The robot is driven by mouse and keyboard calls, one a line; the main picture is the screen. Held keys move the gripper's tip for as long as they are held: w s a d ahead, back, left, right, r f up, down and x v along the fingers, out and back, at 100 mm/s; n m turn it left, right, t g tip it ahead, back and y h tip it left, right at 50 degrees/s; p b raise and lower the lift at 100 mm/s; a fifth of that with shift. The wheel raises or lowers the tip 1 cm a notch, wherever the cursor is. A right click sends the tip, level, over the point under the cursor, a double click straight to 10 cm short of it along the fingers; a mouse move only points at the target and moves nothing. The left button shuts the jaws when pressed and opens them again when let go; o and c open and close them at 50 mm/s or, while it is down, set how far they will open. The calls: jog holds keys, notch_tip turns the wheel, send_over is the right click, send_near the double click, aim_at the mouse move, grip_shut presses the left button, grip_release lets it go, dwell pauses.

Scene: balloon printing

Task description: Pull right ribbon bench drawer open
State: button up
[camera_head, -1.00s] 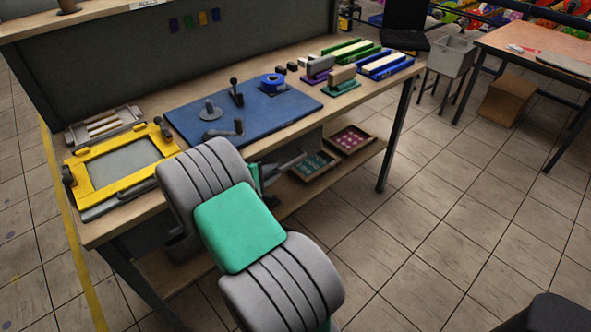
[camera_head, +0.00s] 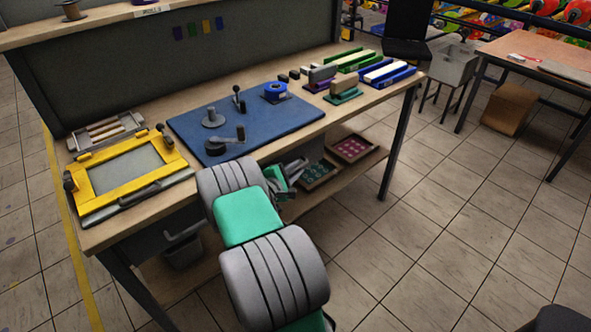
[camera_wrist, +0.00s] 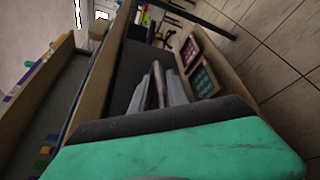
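The bench (camera_head: 240,159) has a wooden top with dark grey drawer fronts under its front edge. The right drawer front (camera_head: 308,148) shows only in part behind my arm and looks shut; it is also a dark panel in the wrist view (camera_wrist: 130,72). I cannot make out its handle clearly. My gripper (camera_head: 295,168) is just in front of and below the bench edge at this drawer. In the wrist view my grey fingers (camera_wrist: 160,85) point along the dark front.
The left drawer's handle (camera_head: 184,231) shows beside my arm. Two small trays, one with green discs (camera_head: 318,172) and one with pink (camera_head: 353,147), lie on the lower shelf close to my gripper. A bench leg (camera_head: 400,142) stands at right. The floor in front is clear.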

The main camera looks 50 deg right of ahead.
jog(key=shift+c, duration=0.4)
grip_shut()
dwell(0.9)
